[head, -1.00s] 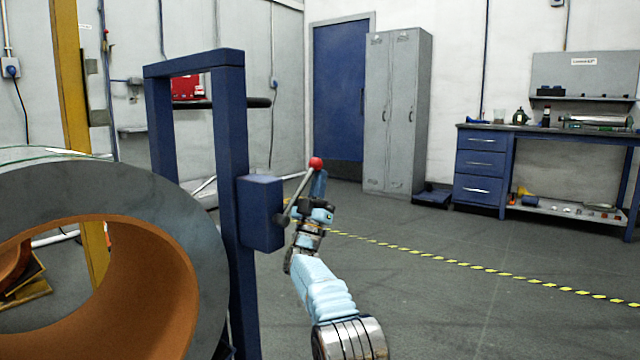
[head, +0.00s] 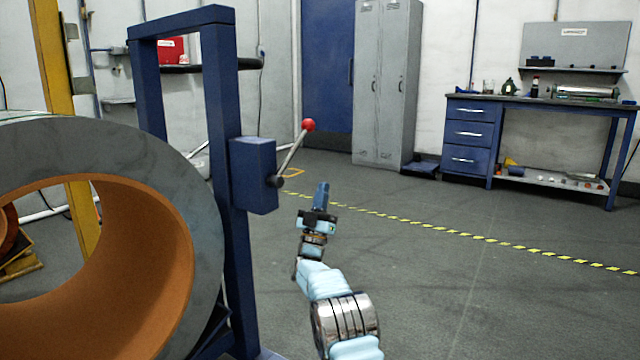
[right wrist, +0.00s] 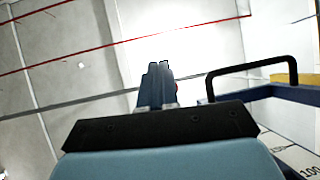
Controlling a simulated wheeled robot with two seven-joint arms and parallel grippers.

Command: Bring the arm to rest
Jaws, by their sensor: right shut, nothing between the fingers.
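My right gripper (head: 321,190) is in the middle of the head view, with its blue fingers pointing up. It is shut and empty. It stands to the right of and below the red-knobbed lever (head: 294,150) and is apart from it. The lever slants up to the right from a blue box (head: 253,174) on a blue frame (head: 222,120). In the right wrist view the closed fingers (right wrist: 156,84) point toward the ceiling, and a bit of red shows just behind them. My left gripper is not in view.
A large grey roll with an orange core (head: 150,250) stands at the left by the blue frame. A workbench (head: 540,102) and grey lockers (head: 385,85) are at the back. The floor to the right is clear, crossed by a yellow-black line (head: 440,227).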

